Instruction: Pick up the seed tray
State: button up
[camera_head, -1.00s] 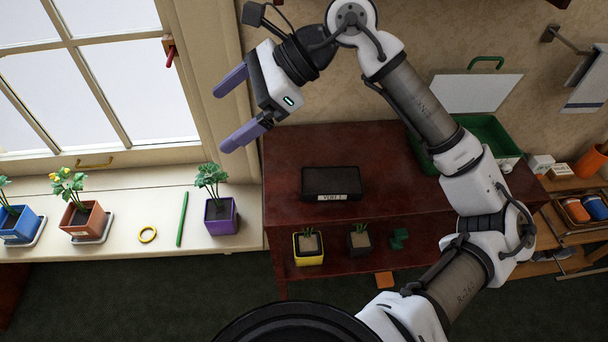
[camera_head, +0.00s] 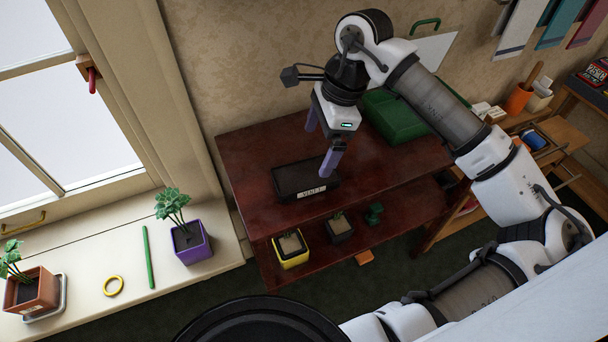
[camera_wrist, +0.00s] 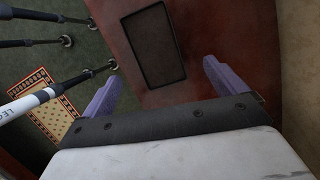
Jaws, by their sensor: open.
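The seed tray (camera_head: 297,180) is a shallow black rectangular tray with a white label on its front side. It lies flat on the dark red top of the shelf table (camera_head: 375,163). My gripper (camera_head: 319,152) points downward above the tabletop, close to the tray's right end, with its purple fingers apart and nothing between them. In the wrist view the tray (camera_wrist: 152,46) lies ahead of the gripper (camera_wrist: 160,82), roughly between the lines of the two fingers and apart from them. In the head view one finger overlaps the tray's right edge.
A green box (camera_head: 393,117) stands behind and right of the tray. Below, a yellow pot (camera_head: 291,249) and a dark pot (camera_head: 339,228) stand on the lower shelf. A purple pot (camera_head: 190,243) stands on the windowsill at left. The tabletop around the tray is clear.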

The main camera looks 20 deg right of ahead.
aim_at(306, 173)
jog(key=x, duration=0.2)
jog(key=shift+a+f, duration=0.15)
jog(key=shift+f, duration=0.15)
jog(key=x, duration=0.1)
jog(key=p+x, duration=0.1)
jog(key=x, duration=0.2)
jog(key=shift+s+a, duration=0.2)
jog(key=shift+s, duration=0.05)
jog(key=shift+a+f, duration=0.15)
jog(key=shift+f, duration=0.35)
jog(key=c, duration=1.2)
